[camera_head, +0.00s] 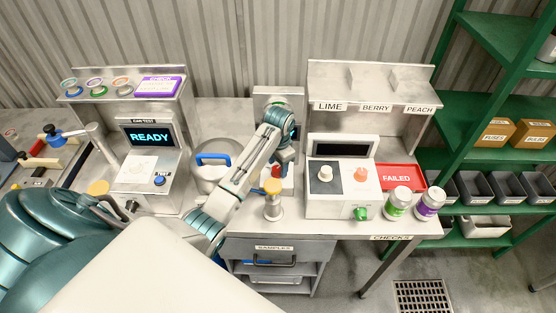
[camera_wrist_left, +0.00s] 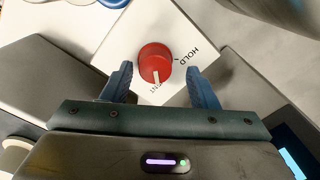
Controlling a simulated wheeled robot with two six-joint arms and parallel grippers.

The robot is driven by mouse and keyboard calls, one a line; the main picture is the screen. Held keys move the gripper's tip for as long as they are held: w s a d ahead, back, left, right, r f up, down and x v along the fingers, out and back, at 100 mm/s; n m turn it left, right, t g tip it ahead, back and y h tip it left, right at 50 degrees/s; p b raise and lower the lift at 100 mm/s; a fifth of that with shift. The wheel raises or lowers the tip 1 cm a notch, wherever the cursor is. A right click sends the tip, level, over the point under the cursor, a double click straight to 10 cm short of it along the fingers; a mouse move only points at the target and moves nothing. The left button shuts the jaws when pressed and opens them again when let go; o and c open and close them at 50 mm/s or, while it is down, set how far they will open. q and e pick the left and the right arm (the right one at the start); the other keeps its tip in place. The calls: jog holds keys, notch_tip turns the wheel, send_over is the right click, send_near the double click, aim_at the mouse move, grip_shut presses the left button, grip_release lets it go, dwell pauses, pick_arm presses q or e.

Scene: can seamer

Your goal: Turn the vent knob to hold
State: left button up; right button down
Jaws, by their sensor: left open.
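The red vent knob (camera_wrist_left: 155,62) sits on a white plate (camera_wrist_left: 118,45) in the left wrist view. Its white pointer mark faces a partly hidden label at the bottom, away from the printed word HOLD to its right. My left gripper (camera_wrist_left: 160,68) is open, with one blue finger on each side of the knob and visible gaps between. In the head view the left gripper (camera_head: 282,158) is over the red knob (camera_head: 276,171), which is partly hidden by the arm. My right gripper is not in view.
A yellow-topped post (camera_head: 273,201) stands just in front of the knob. A silver pot with a blue handle (camera_head: 213,160) is at left, beside the READY tester (camera_head: 149,137). A white knob box (camera_head: 341,188), two cans and a red FAILED tray (camera_head: 400,177) are at right.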

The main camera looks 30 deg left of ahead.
pick_arm(q)
jog(key=shift+s+d+f, duration=0.1)
jog(key=shift+f, duration=0.25)
jog(key=shift+s+d, duration=0.2)
jog(key=shift+a, duration=0.1)
jog(key=c, duration=1)
